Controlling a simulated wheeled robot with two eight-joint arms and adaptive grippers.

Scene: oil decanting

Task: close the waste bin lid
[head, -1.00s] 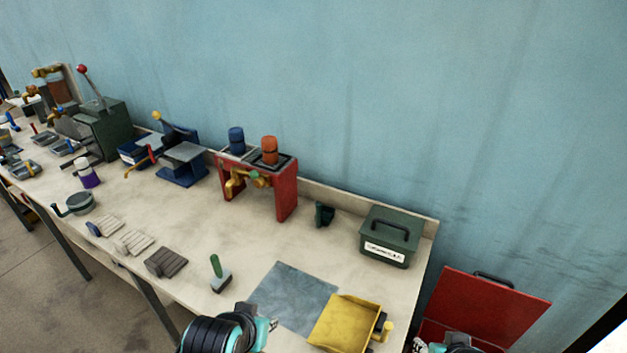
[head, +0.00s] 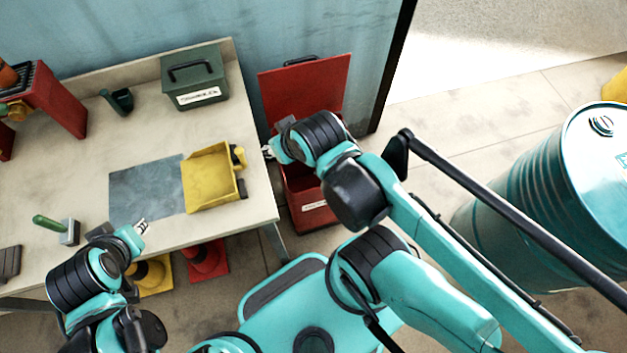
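The red waste bin (head: 308,216) stands on the floor just off the right end of the workbench. Its red lid (head: 322,92) is raised upright at the back, with a black handle on its top edge. My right gripper (head: 267,152) is in front of the lid and above the bin's opening, close to the bench's right edge. My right arm hides part of the bin. The gripper's fingers are small and partly hidden, so their opening is unclear. My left gripper (head: 142,226) is over the bench's front edge, with its fingertips close together and nothing visible between them.
On the bench (head: 150,130) are a yellow dustpan-like tray (head: 207,178), a grey mat (head: 140,190), a green box (head: 195,75) and a green-handled tool (head: 47,222). A teal drum (head: 545,170) stands at the right.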

